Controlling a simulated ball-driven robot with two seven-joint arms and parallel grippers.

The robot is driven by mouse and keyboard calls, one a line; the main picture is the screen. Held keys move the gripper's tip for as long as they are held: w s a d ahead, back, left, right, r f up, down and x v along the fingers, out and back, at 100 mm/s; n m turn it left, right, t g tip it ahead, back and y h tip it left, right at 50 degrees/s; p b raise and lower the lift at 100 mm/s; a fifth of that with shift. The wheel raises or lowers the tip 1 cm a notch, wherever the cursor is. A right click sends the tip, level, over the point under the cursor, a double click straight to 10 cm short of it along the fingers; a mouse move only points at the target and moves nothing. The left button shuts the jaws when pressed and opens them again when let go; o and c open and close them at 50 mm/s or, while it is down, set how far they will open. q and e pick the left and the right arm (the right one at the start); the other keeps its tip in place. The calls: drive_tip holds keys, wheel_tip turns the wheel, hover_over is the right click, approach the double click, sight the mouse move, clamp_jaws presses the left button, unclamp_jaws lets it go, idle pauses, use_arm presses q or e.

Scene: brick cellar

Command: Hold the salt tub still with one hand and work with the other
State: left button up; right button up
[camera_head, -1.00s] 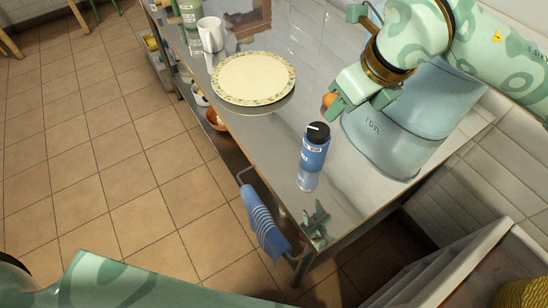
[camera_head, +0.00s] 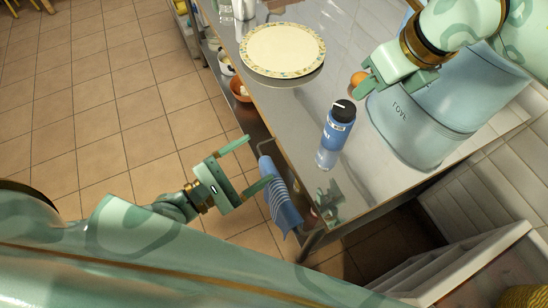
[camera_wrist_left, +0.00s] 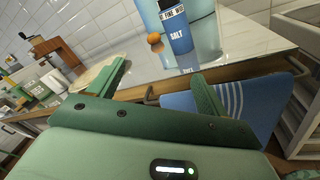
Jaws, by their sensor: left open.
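The salt tub (camera_head: 336,135), a blue cylinder with a black lid, stands upright on the metal worktop (camera_head: 290,115) near its front edge.
A striped blue towel (camera_head: 281,200) hangs on the front rail beside my left gripper. A patterned plate (camera_head: 283,50) lies left of the tub. A small orange-brown round thing (camera_head: 358,78) and a large pale blue container (camera_head: 420,120) stand behind.

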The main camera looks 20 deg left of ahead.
sight(327, 134)
use_arm(q)
drive_tip(key=d+n, duration=0.1)
drive_tip(key=n, duration=0.1)
drive_tip(key=w+d+n+h, duration=0.1)
drive_tip(key=d+n, duration=0.1)
drive_tip(key=w+d+n+g, duration=0.1)
drive_tip(key=n, duration=0.1)
drive_tip(key=shift+w+d+r, duration=0.1)
drive_tip(key=shift+d, duration=0.3)
drive_tip(key=x, duration=1.6)
drive_tip(key=shift+d, duration=0.15)
drive_tip(key=c, duration=1.1)
